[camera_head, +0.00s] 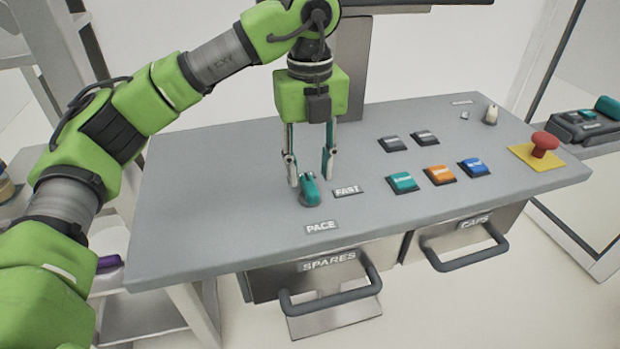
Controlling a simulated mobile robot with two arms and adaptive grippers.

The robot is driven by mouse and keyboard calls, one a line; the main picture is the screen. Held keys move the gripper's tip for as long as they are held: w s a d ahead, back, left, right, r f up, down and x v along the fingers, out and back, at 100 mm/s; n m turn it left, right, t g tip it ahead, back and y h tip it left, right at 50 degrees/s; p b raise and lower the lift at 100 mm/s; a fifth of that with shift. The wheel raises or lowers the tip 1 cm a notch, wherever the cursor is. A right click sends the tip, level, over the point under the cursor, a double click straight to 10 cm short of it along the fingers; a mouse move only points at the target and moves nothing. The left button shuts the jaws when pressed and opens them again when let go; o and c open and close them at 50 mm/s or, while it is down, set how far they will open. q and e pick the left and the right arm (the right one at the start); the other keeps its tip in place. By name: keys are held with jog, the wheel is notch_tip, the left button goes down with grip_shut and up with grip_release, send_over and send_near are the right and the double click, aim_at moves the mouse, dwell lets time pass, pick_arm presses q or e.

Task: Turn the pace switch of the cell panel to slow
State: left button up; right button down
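The pace switch (309,190) is a small teal knob on the grey sloping panel (220,190), above the label PACE (321,227). The label FAST (347,191) is at its right; no slow label shows. My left gripper (310,180) points down over the switch with its fingers apart, one on each side of the knob. I cannot tell whether either finger touches it. The knob's long handle points up and slightly left in the picture, between the fingertips. My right gripper is not in view.
Teal (402,182), orange (439,175) and blue (474,167) buttons sit to the right, with two dark buttons behind. A red emergency stop (544,143) stands near the right edge. Drawers marked SPARES (328,264) and CAPS (473,222) have handles protruding below the panel.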

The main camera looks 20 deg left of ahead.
aim_at(310, 185)
pick_arm(q)
notch_tip(310, 185, up, 8)
jog(key=shift+r, duration=0.25)
dwell(0.5)
